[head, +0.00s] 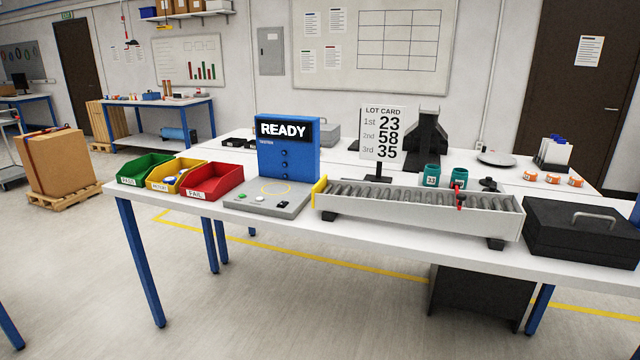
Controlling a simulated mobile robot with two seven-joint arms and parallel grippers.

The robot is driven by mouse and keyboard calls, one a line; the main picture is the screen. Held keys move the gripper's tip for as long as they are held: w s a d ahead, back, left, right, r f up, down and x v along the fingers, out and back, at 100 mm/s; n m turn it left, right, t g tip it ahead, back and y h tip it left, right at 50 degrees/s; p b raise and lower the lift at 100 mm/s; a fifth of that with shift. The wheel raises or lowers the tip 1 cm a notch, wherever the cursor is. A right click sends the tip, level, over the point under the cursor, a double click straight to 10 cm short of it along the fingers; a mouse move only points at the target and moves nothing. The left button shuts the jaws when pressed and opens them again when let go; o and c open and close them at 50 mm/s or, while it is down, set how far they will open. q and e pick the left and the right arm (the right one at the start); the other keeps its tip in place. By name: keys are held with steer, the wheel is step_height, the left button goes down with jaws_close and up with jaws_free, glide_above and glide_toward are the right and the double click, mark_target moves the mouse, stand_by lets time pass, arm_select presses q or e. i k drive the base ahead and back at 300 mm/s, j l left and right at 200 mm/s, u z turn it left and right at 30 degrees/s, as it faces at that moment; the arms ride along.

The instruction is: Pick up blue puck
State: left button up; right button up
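No thing is clearly a blue puck. A small blue and white item (172,180) lies in the yellow bin (160,187), but it is too small to make out. Several orange pucks (553,178) with white labels sit on the table at the right. Neither of my grippers is in view.
A green bin (132,181) and a red bin (210,195) flank the yellow bin. A blue READY box (288,158) stands on a grey panel. A lot card (382,133) stands behind the conveyor. A black case (580,240) sits at right.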

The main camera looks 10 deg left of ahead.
mark_target(170, 180)
steer(key=i+j, duration=0.25)
steer(key=j, duration=0.15)
steer(key=i+j+z, duration=0.1)
steer(key=j, duration=0.25)
steer(key=i+j, duration=0.35)
steer(key=i+j+z, duration=0.1)
steer(key=j, duration=0.35)
steer(key=i+j, duration=0.3)
steer(key=j+z, duration=0.05)
steer(key=j, duration=0.05)
